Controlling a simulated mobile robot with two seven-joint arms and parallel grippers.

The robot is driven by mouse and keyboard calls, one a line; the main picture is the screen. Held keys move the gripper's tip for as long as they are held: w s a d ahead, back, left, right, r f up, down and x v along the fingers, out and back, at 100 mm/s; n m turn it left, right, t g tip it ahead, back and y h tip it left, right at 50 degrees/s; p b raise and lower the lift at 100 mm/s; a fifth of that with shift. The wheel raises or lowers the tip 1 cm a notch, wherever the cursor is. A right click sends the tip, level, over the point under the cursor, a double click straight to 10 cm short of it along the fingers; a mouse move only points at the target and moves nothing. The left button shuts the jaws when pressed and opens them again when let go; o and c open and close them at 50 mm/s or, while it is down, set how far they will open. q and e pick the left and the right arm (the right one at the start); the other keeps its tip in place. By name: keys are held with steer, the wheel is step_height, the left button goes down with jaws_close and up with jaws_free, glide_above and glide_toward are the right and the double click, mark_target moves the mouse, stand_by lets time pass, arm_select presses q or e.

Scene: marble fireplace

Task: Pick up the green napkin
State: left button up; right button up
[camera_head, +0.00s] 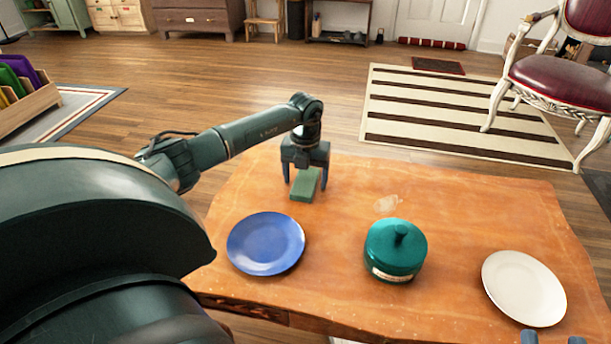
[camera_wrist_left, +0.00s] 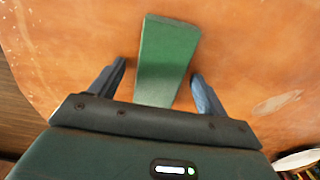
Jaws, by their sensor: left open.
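The green napkin (camera_head: 303,187) is a folded oblong lying on the wooden table near its far left edge. In the left wrist view the napkin (camera_wrist_left: 166,55) runs lengthwise between the fingers and extends beyond the fingertips. My left gripper (camera_head: 306,184) is open and pointed down over the napkin, one finger on each side. In the left wrist view there is a gap between the napkin and each finger of the left gripper (camera_wrist_left: 159,71), wider on the left. Only the fingertips of my right gripper (camera_head: 553,338) show at the bottom right, apart, with nothing visible between them.
On the table (camera_head: 460,200) are a blue plate (camera_head: 266,243) nearer than the napkin, a teal lidded pot (camera_head: 395,250) and a white plate (camera_head: 523,288) at the right. The tabletop right of the napkin is mostly clear. A red chair (camera_head: 565,80) stands beyond the table.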

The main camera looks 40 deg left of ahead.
arm_select(q)
steer(key=shift+r, duration=0.1)
steer(key=c, duration=1.1)
steer(key=shift+o, duration=0.2)
